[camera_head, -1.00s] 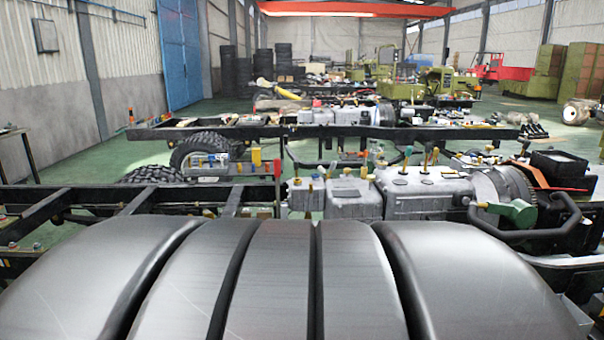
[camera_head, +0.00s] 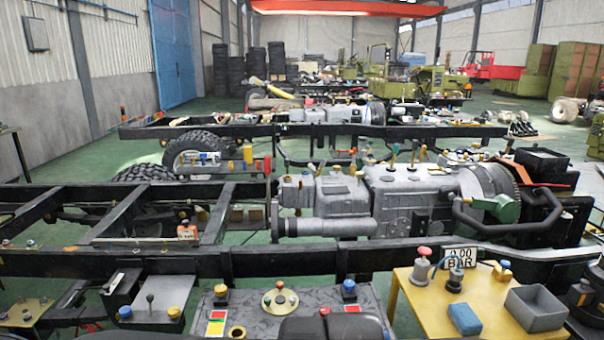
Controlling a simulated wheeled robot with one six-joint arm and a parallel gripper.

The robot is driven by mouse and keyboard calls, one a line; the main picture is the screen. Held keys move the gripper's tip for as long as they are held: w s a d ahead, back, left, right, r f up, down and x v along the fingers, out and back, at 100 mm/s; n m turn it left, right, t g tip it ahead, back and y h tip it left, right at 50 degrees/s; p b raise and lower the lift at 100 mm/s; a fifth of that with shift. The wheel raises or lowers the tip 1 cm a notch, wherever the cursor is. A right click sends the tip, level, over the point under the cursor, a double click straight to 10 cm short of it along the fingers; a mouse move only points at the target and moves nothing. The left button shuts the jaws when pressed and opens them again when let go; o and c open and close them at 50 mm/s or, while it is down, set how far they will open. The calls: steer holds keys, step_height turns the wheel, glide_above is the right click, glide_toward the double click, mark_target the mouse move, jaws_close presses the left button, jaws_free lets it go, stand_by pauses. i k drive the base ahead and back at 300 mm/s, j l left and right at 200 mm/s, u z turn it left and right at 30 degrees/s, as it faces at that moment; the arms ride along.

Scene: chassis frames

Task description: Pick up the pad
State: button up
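A small blue block (camera_head: 464,319), which looks like the pad, lies on a yellow table (camera_head: 428,304) at the lower right. It is left of a grey open box (camera_head: 535,308) and in front of a dark knob-topped fitting (camera_head: 455,278). Nothing touches it from above. I cannot tell its material. My gripper's fingers do not show. Dark rounded shapes at the bottom middle edge may be part of my arm, but I cannot be sure.
A dark grey panel (camera_head: 255,315) with coloured knobs stands left of the yellow table. A black chassis rail (camera_head: 150,262) runs across behind both. A small sign (camera_head: 459,256) reading "0.00 BAR" stands at the table's back. A grey engine (camera_head: 410,200) lies beyond.

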mark_target(463, 316)
steer(key=k+l, duration=0.1)
steer(key=i+l+z, duration=0.25)
steer(key=i+l, duration=0.15)
steer(key=i+l+z, duration=0.3)
steer(key=i+l, duration=0.15)
steer(key=l, duration=0.1)
